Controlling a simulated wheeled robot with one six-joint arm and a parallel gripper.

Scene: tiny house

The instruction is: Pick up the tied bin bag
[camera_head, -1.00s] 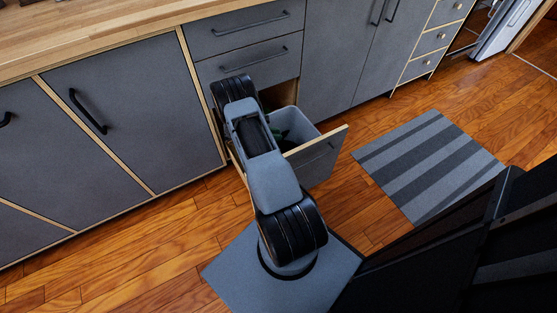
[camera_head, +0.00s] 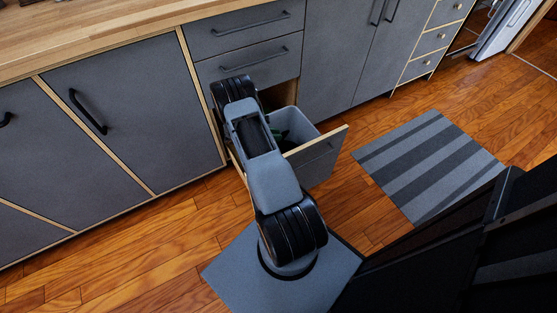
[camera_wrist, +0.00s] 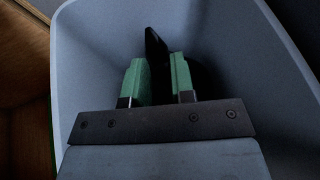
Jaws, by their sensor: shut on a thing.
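The black bin bag (camera_wrist: 155,45) shows in the wrist view as a narrow dark piece between the green finger pads. More dark material lies right of the right finger. My gripper (camera_wrist: 158,78) is shut on the bag inside the pale grey bin (camera_wrist: 85,45). In the head view, the bin (camera_head: 304,127) stands in the pulled-out drawer (camera_head: 318,161). My arm hides much of the bin there, and the bag's knot and full shape cannot be made out.
The bin's walls surround my gripper closely. Grey cabinets (camera_head: 135,105) under a wooden countertop (camera_head: 90,38) line the back. A striped grey mat (camera_head: 430,165) lies on the wooden floor to the right. The floor at front left is clear.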

